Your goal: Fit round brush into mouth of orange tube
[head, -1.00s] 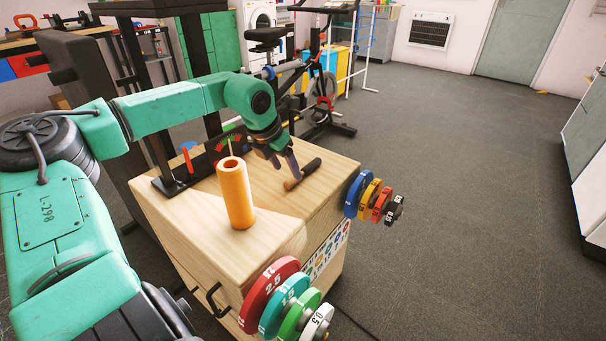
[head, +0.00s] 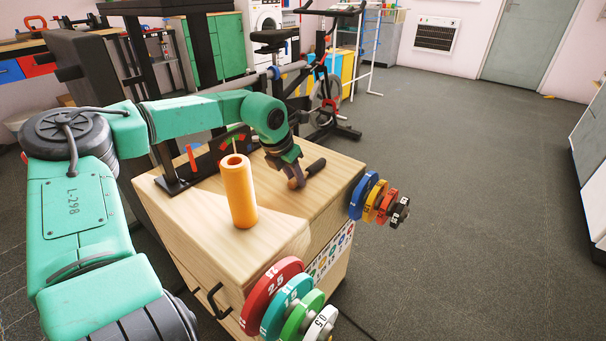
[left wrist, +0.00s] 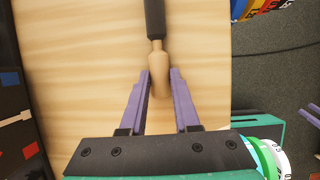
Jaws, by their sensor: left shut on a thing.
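The orange tube (head: 239,192) stands upright on the wooden cabinet top, its open mouth facing up. The round brush (head: 316,166) lies to the right of the tube, with a black cylindrical end and a pale wooden handle. In the left wrist view the brush's wooden handle (left wrist: 159,62) runs down between the purple fingers, with the black end pointing away at the top. My left gripper (head: 297,181) is shut on the wooden handle, low at the cabinet top; its fingers also show in the left wrist view (left wrist: 161,80).
The wooden cabinet (head: 200,220) has a clear top around the tube. A black stand with a coloured gauge (head: 228,146) is behind the tube. Coloured weight plates hang on the cabinet's side, including a red one (head: 270,294) and a blue one (head: 362,196). An exercise bike stands behind.

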